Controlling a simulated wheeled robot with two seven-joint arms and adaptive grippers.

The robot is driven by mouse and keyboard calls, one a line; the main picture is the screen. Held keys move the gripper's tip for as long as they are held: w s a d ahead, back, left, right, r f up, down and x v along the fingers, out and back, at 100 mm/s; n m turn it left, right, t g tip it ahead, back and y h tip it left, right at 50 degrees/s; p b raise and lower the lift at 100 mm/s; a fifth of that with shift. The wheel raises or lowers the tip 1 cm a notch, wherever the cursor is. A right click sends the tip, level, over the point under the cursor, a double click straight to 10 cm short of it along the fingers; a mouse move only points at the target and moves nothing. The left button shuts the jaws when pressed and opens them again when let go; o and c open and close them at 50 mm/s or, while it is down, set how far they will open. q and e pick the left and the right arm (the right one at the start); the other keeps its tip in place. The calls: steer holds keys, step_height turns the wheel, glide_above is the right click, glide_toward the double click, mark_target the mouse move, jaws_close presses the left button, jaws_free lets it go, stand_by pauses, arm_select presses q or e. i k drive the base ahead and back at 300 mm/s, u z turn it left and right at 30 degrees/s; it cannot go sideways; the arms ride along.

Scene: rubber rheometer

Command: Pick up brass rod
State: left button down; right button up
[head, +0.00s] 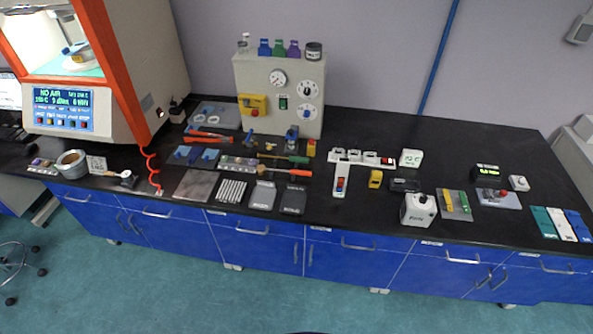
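I cannot pick out the brass rod with certainty at this size. A thin, pale brownish stick (110,173) lies by a small white block at the left of the bench. Several silvery rods (232,190) lie side by side near the front edge, and they do not look brass-coloured. A yellow bar (446,201) lies on a grey plate at the right, next to a green bar (463,202). Neither of my grippers is in view.
A large orange-framed machine (125,75) stands at the left, with a red coiled cord in front. A beige gauge panel (275,95) stands at the back middle. Screwdrivers (298,172), plates and small boxes crowd the middle. The black bench (400,135) is clear at the back right.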

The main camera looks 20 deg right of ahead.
mark_target(291, 158)
steer(key=z, duration=0.55)
steer(key=i, duration=0.45)
steer(key=z, duration=0.4)
